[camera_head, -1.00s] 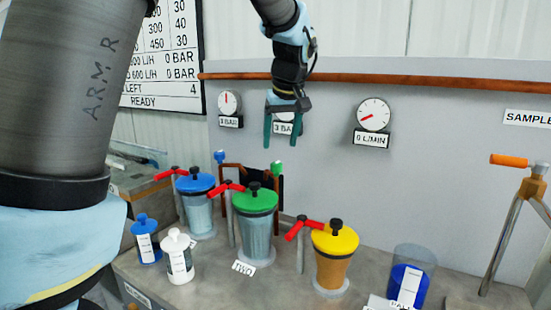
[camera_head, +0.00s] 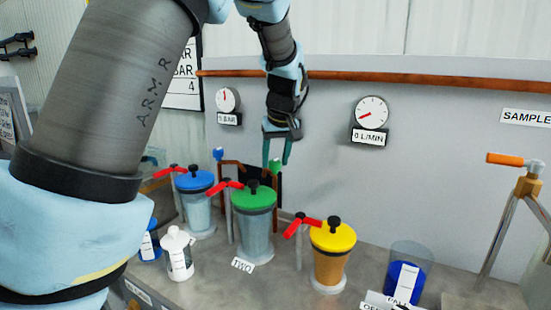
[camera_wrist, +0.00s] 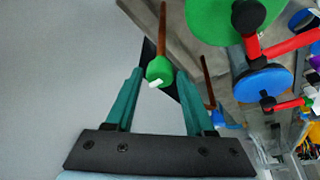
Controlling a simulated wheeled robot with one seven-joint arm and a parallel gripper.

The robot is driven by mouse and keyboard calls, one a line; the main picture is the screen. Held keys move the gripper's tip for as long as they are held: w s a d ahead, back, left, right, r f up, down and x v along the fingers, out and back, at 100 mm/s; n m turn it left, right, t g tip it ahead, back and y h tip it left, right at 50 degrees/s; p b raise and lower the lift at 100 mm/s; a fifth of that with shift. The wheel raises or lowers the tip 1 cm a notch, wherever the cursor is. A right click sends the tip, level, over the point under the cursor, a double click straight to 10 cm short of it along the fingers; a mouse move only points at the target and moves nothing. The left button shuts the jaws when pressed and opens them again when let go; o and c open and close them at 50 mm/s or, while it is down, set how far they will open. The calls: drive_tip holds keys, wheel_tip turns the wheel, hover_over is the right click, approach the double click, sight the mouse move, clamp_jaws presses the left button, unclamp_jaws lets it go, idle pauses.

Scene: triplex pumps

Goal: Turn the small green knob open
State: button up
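The small green knob (camera_head: 277,167) tops a thin copper pipe behind the green-lidded canister. In the wrist view the knob (camera_wrist: 160,71) has a small white mark and sits between my fingertips. My gripper (camera_head: 276,162) points down and is open, its teal fingers on either side of the knob. In the wrist view my gripper (camera_wrist: 160,74) shows a gap on the left finger's side, while the right finger is very close to the knob; I cannot tell whether it touches.
Canisters with green (camera_head: 254,196), blue (camera_head: 195,180) and yellow (camera_head: 333,238) lids stand in front, with red-handled valves. A small blue knob (camera_head: 218,155) is left of the green one. Gauges (camera_head: 371,112) hang on the grey wall. A dark panel (camera_head: 235,175) lies behind the pipes.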

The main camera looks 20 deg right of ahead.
clamp_jaws()
drive_tip(key=shift+m, duration=0.3)
drive_tip(key=m+h+b, duration=0.1)
drive_tip(key=m, duration=0.1)
drive_tip(key=m+h+b, duration=0.1)
drive_tip(key=m, duration=0.1)
drive_tip(key=shift+w+a+f, duration=0.1)
drive_tip(key=shift+w+a, duration=0.05)
drive_tip(key=shift+a, duration=0.05)
drive_tip(key=m+b, duration=0.1)
drive_tip(key=m, duration=0.1)
drive_tip(key=m+g+h, duration=0.1)
drive_tip(key=m, duration=0.2)
drive_tip(key=shift+w+a+g+b, duration=0.1)
drive_tip(key=shift+g+b, duration=0.2)
drive_tip(key=shift+b, duration=0.05)
drive_tip(key=m+g, duration=0.1)
drive_tip(key=m, duration=0.1)
drive_tip(key=m+h+b, duration=0.1)
drive_tip(key=m, duration=0.1)
drive_tip(key=shift+m+g, duration=0.3)
drive_tip(key=shift+g, duration=0.1)
drive_tip(key=shift+w+m+g, duration=0.1)
drive_tip(key=shift+m+g, duration=0.6)
drive_tip(key=shift+m, duration=1.2)
drive_tip(key=shift+o, duration=1.8)
unclamp_jaws()
